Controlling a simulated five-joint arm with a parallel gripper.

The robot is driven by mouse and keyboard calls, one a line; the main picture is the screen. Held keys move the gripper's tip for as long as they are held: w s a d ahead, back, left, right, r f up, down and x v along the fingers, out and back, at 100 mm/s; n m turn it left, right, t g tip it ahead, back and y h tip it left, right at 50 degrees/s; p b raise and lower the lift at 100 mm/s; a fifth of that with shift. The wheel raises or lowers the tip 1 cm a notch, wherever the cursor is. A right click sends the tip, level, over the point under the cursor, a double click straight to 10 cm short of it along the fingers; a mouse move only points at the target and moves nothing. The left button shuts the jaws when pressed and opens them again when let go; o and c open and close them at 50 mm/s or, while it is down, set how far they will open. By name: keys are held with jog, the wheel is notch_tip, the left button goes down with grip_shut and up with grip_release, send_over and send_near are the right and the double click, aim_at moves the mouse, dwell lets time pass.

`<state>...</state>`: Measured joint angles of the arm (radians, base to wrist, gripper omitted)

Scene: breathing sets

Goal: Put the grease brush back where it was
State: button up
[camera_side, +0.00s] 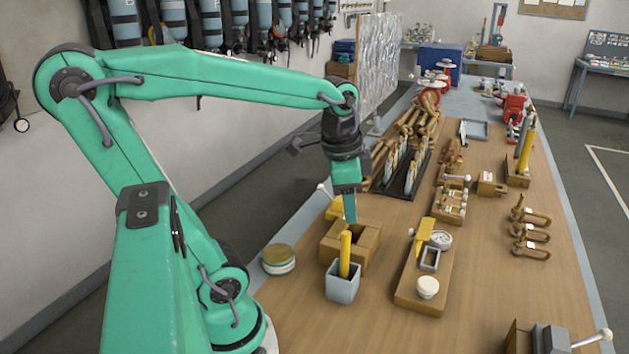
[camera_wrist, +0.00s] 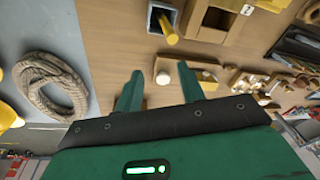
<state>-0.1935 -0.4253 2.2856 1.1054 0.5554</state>
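A yellow handle (camera_side: 345,253) stands upright in a square grey cup (camera_side: 342,287); I take it for the grease brush, but its lower end is hidden in the cup. It also shows in the wrist view, where the yellow handle (camera_wrist: 168,35) is at the top, beyond my fingers. In the side view my gripper (camera_side: 349,215) points down near the top of that handle. In the wrist view my gripper (camera_wrist: 160,68) has its two green fingers apart with nothing held between them.
A wooden box (camera_side: 368,240) with an open top stands right behind the cup. To the right is a wooden board (camera_side: 405,292) with a yellow piece, a gauge and a white knob. A round tin (camera_side: 278,259) is at the left. Bare tabletop (camera_side: 490,290) lies further right.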

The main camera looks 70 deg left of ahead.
jog(key=shift+s+d+r+n+t, duration=0.1)
jog(key=shift+s+d+n+t, duration=0.35)
jog(key=shift+d+n+t, duration=0.25)
jog(key=shift+s+d+r+n+t, duration=0.1)
jog(key=shift+s+d+n+t, duration=0.4)
jog(key=shift+d+n, duration=0.35)
jog(key=shift+s+d+n+t, duration=0.4)
jog(key=shift+d+n+t, duration=0.2)
jog(key=shift+d, duration=0.3)
jog(key=shift+o, duration=0.4)
